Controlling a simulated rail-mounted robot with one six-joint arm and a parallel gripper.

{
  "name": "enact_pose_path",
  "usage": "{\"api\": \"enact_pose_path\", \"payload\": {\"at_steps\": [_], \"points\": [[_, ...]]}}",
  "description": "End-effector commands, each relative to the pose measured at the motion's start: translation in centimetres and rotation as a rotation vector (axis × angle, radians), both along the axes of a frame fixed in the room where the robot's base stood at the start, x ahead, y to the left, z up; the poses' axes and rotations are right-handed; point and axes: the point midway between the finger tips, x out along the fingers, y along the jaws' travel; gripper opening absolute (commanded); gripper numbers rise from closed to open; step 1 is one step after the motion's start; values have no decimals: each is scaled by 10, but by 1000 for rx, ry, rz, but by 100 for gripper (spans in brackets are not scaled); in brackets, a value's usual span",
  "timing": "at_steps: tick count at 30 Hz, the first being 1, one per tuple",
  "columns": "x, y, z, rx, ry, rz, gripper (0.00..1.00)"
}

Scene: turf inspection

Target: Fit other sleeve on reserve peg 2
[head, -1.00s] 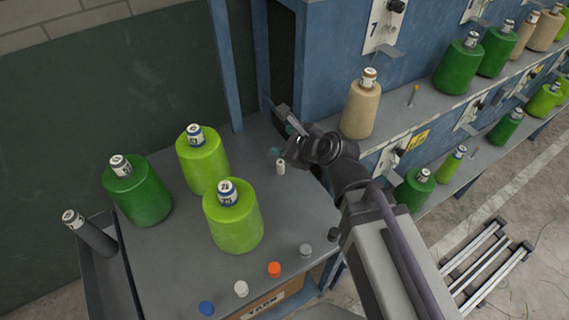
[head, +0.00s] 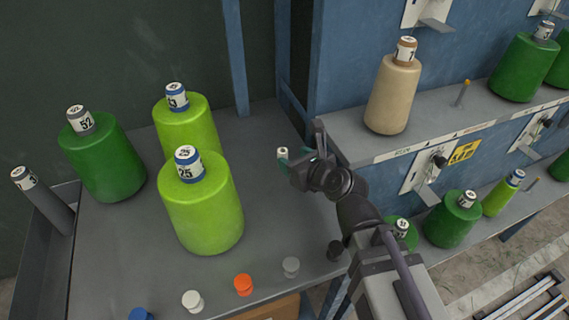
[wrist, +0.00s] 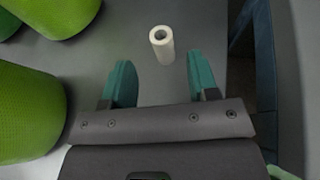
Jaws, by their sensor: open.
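A small white hollow sleeve (head: 282,154) stands upright on the grey table beside my gripper. It also shows in the wrist view (wrist: 161,44), its open top towards the camera. My gripper (wrist: 160,78) is open and empty, its two teal fingers apart. The sleeve stands just beyond the fingertips, roughly in line with the gap, not between them. In the head view my gripper (head: 296,158) is low over the table's right part. A thin bare peg (head: 463,94) stands on the upper shelf, right of a tan cone. I cannot tell which peg is reserve peg 2.
Light green cones (head: 203,217) and a dark green cone (head: 103,160) stand on the table's left. Small caps, one orange (head: 243,285), line its front. The tan cone (head: 392,97) stands on the shelf (head: 430,120). A blue post (head: 235,60) rises behind.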

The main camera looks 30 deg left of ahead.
Motion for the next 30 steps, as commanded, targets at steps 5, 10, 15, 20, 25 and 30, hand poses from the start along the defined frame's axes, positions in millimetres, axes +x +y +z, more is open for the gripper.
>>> {"api": "enact_pose_path", "payload": {"at_steps": [5,10,15,20,25,30], "points": [[6,14,-6,1,1,1,54],[13,29,-16,-1,-1,3,54],[23,55,-27,0,-1,1,54],[23,56,-25,0,-1,0,54],[23,56,-25,0,0,0,44],[23,55,-25,0,0,0,28]]}}
